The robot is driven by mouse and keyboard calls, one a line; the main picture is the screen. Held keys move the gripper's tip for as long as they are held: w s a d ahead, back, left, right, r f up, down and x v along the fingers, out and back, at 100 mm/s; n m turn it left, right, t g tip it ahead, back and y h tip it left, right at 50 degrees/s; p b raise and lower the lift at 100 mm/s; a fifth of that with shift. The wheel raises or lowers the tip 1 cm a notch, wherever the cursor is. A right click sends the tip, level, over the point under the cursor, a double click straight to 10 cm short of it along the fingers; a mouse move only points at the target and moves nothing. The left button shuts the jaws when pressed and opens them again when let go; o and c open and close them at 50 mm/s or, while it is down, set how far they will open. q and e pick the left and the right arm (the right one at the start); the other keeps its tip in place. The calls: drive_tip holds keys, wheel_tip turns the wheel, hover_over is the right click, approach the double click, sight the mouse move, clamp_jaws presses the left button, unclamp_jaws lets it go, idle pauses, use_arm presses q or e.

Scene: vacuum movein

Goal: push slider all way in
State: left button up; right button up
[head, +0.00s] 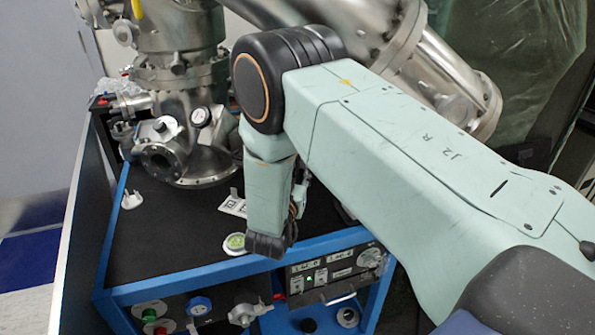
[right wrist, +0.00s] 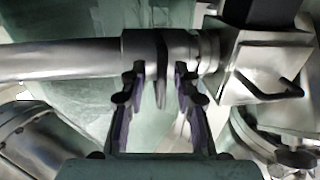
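In the right wrist view a smooth metal shaft (right wrist: 60,60) runs across to a wider collar (right wrist: 143,48) with a thin upright fin (right wrist: 161,72); this looks like the slider. My right gripper (right wrist: 160,82) is open, its purple-lined fingers on either side of the fin, tips close to the collar. I cannot tell whether they touch it. In the head view my right arm comes in from the right and bends down over the bench; its fingers and the shaft cannot be made out there. My left gripper is not in view.
A steel vacuum chamber (head: 187,135) stands on a black-topped, blue-framed bench (head: 150,235). A thick steel tube (head: 440,75) slopes behind my arm. A control panel (head: 335,272) sits in the bench front. The right wrist view shows a square metal block (right wrist: 262,65) right of the collar.

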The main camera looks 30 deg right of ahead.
drive_tip(key=shift+a, duration=0.1)
drive_tip(key=shift+s+a, duration=0.1)
drive_tip(key=shift+a, duration=0.15)
drive_tip(key=v, duration=0.6)
drive_tip(key=shift+s+a, duration=0.2)
drive_tip(key=shift+s, duration=0.15)
